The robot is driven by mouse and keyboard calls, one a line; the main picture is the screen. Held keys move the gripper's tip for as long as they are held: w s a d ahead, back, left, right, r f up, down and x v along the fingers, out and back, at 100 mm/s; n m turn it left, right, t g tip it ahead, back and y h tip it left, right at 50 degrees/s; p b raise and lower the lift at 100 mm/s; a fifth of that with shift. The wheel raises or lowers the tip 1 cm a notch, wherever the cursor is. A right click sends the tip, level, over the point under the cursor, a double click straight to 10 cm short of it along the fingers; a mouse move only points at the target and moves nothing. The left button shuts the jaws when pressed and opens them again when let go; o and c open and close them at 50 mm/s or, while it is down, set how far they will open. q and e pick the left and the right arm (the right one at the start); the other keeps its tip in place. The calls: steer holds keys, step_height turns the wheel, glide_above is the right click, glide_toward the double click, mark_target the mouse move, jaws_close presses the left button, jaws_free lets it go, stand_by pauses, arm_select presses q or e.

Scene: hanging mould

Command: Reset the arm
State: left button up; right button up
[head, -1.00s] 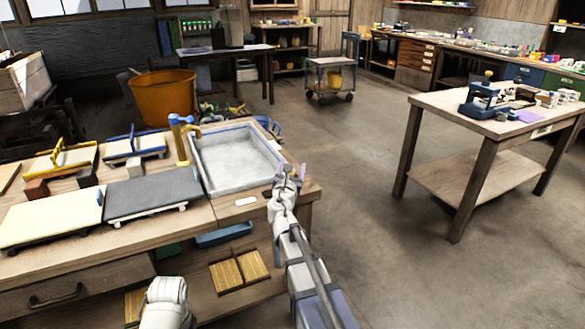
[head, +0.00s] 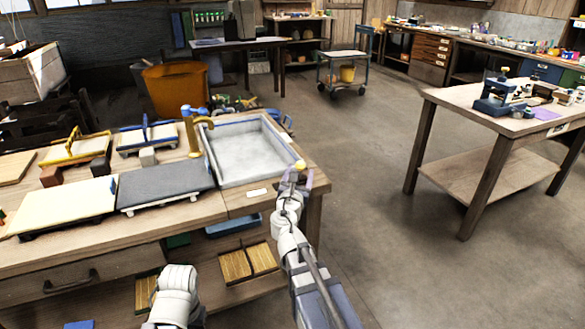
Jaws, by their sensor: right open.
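My right gripper (head: 298,182) is open, over the right front corner of the wooden workbench (head: 250,200), beside the sink. Its light purple fingers point away from me. A small yellow thing (head: 300,165) shows at its fingertips; I cannot tell whether it is between them or behind them. My right arm comes up from the bottom of the head view. A white link of my left arm (head: 175,292) shows at the bottom left, in front of the bench. My left gripper is not in view.
A wooden table (head: 465,97) stands at the right. Open floor (head: 370,170) lies between.

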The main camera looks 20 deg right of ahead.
arm_select(q)
step_height(320, 180, up, 26)
steer(key=p, duration=2.5)
steer(key=shift+f+p, duration=0.2)
steer(key=shift+p, duration=0.1)
arm_select(e)
steer(key=s+a+r+m+g+y, duration=0.2)
steer(key=s+a+m+g+y, duration=0.2)
steer(key=s+a+m+g, duration=0.3)
steer(key=s+a+r+m+g+y, duration=0.1)
steer(key=s+a+m+g+y, duration=0.3)
steer(key=s+a+m, duration=1.2)
steer(key=s+a+g, duration=0.2)
steer(key=a+g, duration=0.2)
steer(key=shift+s+a+r+y, duration=0.2)
steer(key=shift+s+r+y, duration=0.1)
steer(key=shift+r+y, duration=0.1)
arm_select(q)
steer(key=shift+o, duration=0.2)
